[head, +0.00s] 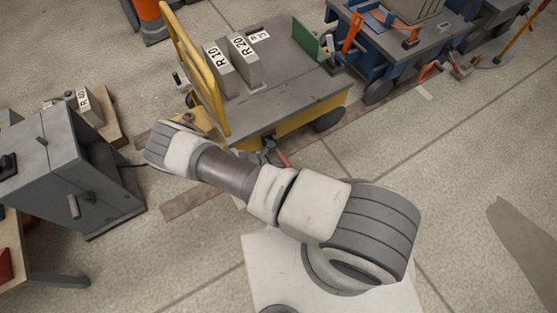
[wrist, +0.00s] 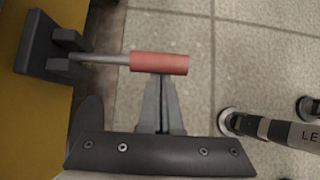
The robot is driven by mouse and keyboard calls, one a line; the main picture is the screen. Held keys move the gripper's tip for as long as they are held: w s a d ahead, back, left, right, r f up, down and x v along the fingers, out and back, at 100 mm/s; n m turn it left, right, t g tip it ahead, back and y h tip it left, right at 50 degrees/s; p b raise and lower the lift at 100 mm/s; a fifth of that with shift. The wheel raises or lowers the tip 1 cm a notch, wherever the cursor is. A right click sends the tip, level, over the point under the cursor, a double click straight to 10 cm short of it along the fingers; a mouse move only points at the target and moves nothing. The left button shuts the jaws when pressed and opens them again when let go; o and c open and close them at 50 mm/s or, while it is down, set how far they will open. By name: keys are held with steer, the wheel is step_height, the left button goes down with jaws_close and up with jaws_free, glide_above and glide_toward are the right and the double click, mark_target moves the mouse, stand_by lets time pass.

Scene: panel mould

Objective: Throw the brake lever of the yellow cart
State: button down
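The yellow cart (head: 300,75) has a grey deck and a yellow push rail. Its brake lever (head: 283,158) shows as a small red grip low on the cart's near side, just beyond my arm. In the wrist view the brake lever (wrist: 160,63) is a red grip on a metal rod that sticks out sideways from a dark bracket on the yellow cart side (wrist: 32,115). My gripper (wrist: 161,80) has its two fingers together, with nothing seen between them. Its tips are at the near edge of the red grip; whether they touch it I cannot tell.
Labelled grey blocks (head: 231,62) stand on the cart deck. A blue cart (head: 400,50) is behind it to the right. A grey cabinet (head: 68,170) stands at left. The floor at right is mostly open.

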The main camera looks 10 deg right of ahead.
steer(key=shift+w+r+p, duration=0.15)
steer(key=shift+r+p, duration=0.4)
steer(key=shift+r, duration=0.4)
steer(key=shift+w+r+p, duration=0.15)
steer(key=shift+r+p, duration=0.4)
steer(key=shift+r, duration=0.4)
steer(key=shift+w+a+r, duration=0.1)
steer(key=shift+w+r, duration=0.2)
steer(key=shift+r, duration=0.3)
steer(key=shift+w+r, duration=0.15)
steer(key=shift+w, duration=0.05)
steer(key=shift+s+a+f, duration=0.1)
steer(key=shift+s+f, duration=0.05)
steer(key=shift+f, duration=0.25)
glide_toward(284, 157)
steer(key=a, duration=0.2)
steer(key=a+f, duration=0.1)
steer(key=shift+a, duration=0.4)
